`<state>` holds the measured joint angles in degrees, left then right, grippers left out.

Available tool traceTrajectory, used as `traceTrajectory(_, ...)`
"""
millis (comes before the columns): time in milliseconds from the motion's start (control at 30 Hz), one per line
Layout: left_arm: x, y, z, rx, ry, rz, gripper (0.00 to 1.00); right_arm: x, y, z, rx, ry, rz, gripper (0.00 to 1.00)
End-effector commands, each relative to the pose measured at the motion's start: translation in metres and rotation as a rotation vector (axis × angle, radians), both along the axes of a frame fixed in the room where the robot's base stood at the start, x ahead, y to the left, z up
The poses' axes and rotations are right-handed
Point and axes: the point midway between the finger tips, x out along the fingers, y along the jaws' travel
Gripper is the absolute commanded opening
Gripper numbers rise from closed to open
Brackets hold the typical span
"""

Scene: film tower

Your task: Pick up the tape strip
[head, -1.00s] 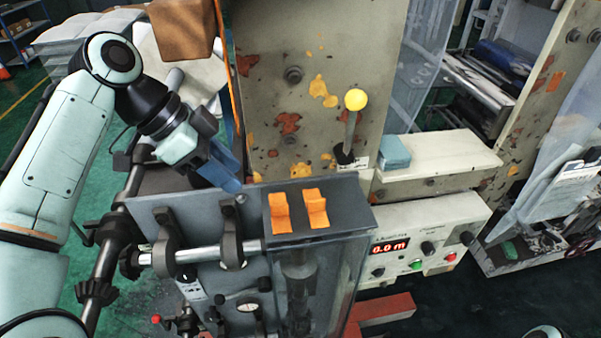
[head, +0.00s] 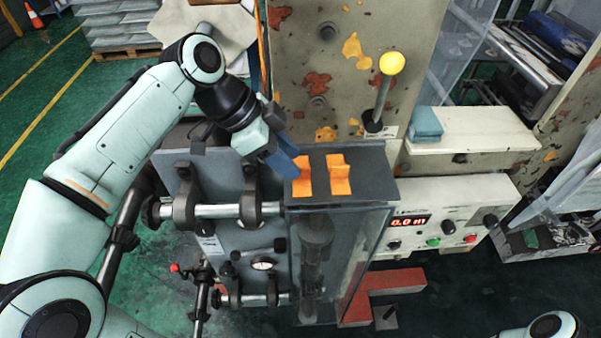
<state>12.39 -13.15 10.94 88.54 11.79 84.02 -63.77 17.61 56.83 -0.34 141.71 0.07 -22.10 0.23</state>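Two orange tape strips lie side by side on the dark flat top of the machine housing, a left strip (head: 302,177) and a right strip (head: 339,175). Each has a raised, bent part. My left gripper (head: 290,172), with blue fingers, comes in from the upper left and is right at the left strip. Its fingertips overlap that strip's left edge in the picture. I cannot tell whether they touch it or how far apart they are. My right gripper is not in view; only a bit of my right arm shows at the bottom right.
A lever with a yellow knob (head: 391,63) rises behind the housing top (head: 372,187). A horizontal chrome roller shaft (head: 215,211) is at the left.

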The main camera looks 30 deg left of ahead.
Motion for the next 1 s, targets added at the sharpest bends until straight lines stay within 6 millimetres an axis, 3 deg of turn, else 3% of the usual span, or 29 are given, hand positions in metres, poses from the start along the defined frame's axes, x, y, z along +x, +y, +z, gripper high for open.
traceTrajectory(200,0.008,-0.013,-0.024,0.0,0.002,0.0,0.38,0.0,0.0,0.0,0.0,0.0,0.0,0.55)
traceTrajectory(467,0.009,-0.014,-0.027,0.0,0.0,0.001,0.38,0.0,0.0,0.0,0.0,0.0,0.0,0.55)
traceTrajectory(500,0.009,-0.014,-0.027,0.0,0.0,0.001,0.32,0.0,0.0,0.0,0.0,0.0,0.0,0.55)
traceTrajectory(600,0.009,-0.014,-0.026,0.0,0.0,0.001,0.0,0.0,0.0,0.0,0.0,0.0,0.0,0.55)
traceTrajectory(1000,0.009,-0.014,-0.026,0.0,0.0,0.0,0.0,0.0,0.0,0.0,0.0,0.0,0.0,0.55)
